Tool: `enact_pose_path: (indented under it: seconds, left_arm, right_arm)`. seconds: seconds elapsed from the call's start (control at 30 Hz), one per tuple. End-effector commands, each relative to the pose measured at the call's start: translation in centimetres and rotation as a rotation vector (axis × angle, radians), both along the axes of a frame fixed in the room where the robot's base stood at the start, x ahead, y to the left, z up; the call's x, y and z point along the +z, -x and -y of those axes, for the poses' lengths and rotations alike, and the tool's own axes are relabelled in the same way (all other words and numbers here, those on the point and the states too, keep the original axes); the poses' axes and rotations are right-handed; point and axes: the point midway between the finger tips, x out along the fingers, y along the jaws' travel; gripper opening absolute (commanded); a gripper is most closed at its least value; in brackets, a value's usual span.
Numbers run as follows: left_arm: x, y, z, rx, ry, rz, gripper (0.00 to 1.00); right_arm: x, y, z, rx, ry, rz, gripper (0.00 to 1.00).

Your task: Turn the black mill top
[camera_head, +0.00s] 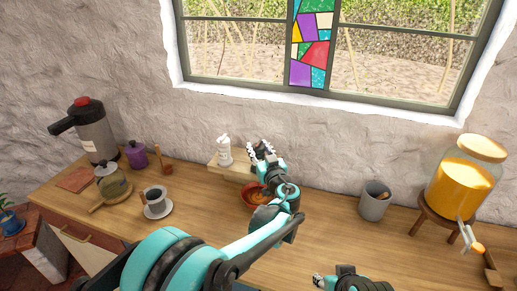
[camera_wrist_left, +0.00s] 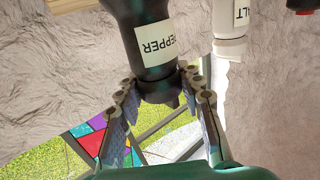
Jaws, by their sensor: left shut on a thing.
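The black mill (camera_wrist_left: 128,15) has a white label reading PEPPER and appears upside down in the left wrist view. Its black top (camera_wrist_left: 158,88) sits between the fingers of my left gripper (camera_wrist_left: 158,82), which is shut on it. In the head view my left gripper (camera_head: 261,150) is at the right end of the small wooden shelf, and its fingers and arm hide most of the mill. My right gripper (camera_head: 322,281) shows only in part at the bottom edge of the head view, apart from the mill; its opening is unclear.
A white mill (camera_head: 224,150) labelled SALT stands just left of the black one on the wooden shelf (camera_head: 214,164). A red bowl (camera_head: 250,195) is below my left wrist. A grey crock (camera_head: 374,202) and a juice dispenser (camera_head: 464,180) stand right.

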Motion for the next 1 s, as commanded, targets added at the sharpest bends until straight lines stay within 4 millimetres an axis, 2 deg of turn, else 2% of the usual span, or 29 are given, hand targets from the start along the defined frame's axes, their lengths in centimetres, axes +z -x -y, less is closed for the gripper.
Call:
enact_pose_path:
  seconds: [0.27,1.0]
  left_arm:
    - [0.04,0.03,-0.31,-0.170,0.000,0.000,0.08]
    - [0.00,-0.15,-0.37,-0.866,0.000,-0.001,0.08]
  right_arm:
    - [0.31,0.00,0.00,0.000,0.000,0.000,0.40]
    - [0.98,0.00,0.00,0.000,0.000,0.000,0.40]
